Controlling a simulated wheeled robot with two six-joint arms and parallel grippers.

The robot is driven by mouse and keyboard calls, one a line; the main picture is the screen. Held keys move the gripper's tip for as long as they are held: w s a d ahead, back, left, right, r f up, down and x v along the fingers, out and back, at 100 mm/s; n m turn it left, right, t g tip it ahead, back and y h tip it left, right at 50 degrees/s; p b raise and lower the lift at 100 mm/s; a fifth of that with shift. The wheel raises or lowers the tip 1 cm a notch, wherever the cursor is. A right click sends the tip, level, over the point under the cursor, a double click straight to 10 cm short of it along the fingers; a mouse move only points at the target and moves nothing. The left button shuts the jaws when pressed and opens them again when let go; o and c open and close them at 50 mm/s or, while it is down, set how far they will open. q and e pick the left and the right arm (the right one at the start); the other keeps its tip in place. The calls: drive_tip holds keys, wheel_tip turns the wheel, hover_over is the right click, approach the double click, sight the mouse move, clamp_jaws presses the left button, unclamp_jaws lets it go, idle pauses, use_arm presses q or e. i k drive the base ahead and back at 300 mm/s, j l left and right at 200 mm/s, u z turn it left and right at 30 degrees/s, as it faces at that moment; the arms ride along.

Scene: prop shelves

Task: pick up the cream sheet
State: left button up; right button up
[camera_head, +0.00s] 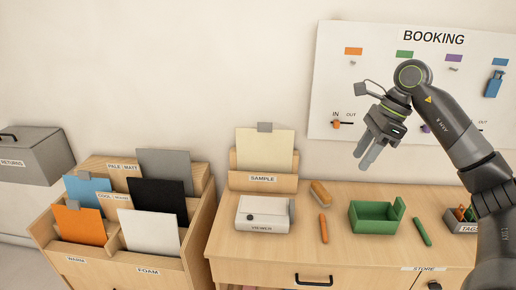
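The cream sheet (265,148) stands upright in the wooden holder labelled SAMPLE (278,184), with a small grey clip or tab (265,127) at its top edge. Its lower edge is hidden behind the holder's front. My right gripper (360,162) hangs in the air to the right of the sheet, in front of the white board. Its two fingers point down and left with a gap between them, and nothing shows in them. My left gripper is not in view.
A white viewer box (264,213) stands before the holder. A brown block (320,192), an orange stick (323,228) and a green tray (373,217) lie to its right. A sorter (130,262) with coloured sheets stands left. The BOOKING board (335,75) is behind my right arm.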

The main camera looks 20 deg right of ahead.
sight(263, 149)
drive_tip(key=i, duration=1.55)
